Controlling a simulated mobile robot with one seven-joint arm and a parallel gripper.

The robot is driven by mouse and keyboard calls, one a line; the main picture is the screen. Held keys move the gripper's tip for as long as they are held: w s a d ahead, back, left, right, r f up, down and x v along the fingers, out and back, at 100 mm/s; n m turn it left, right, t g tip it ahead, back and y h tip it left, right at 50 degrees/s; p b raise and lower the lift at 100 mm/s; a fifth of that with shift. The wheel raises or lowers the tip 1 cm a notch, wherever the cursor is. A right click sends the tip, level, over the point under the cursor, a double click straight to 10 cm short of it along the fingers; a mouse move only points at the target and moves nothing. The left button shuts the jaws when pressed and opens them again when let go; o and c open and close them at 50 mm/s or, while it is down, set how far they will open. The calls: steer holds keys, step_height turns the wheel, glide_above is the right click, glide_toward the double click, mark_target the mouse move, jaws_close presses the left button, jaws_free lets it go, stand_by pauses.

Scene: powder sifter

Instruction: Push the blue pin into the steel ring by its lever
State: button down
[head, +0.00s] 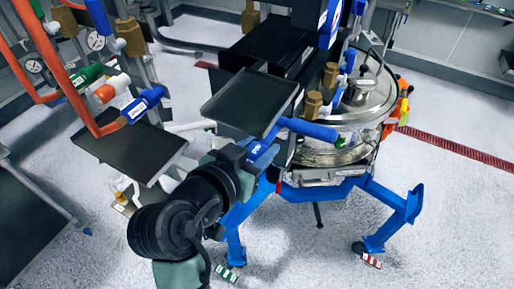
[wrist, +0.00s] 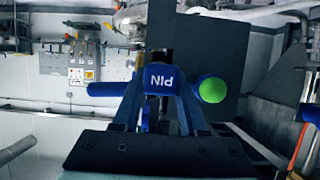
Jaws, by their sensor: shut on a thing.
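The blue pin (wrist: 160,76), marked PIN, is in the middle of the wrist view, with a blue bar (wrist: 105,89) to its left. The steel ring (head: 350,146) is around the round steel sifter, right of the lever.
A black tray (head: 246,103) is just above and left of my gripper. Another dark tray (head: 130,146) and orange pipes (head: 84,113) are at the left. Blue legs (head: 390,222) stand below the sifter. The floor at lower right is clear. A green round end (wrist: 212,89) is right of the pin.

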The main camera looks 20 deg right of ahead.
steer(key=shift+w+d, duration=0.65)
steer(key=shift+d, duration=0.2)
steer(key=shift+w+d, duration=0.65)
steer(key=shift+d, duration=0.15)
steer(key=shift+c, duration=1.8)
jaws_free()
steer(key=shift+s+a+r+b, duration=0.15)
steer(key=shift+s+a+b, duration=0.15)
steer(key=shift+a+b, duration=0.1)
steer(key=b+v, duration=0.2)
steer(key=v, duration=1)
steer(key=shift+b, duration=0.35)
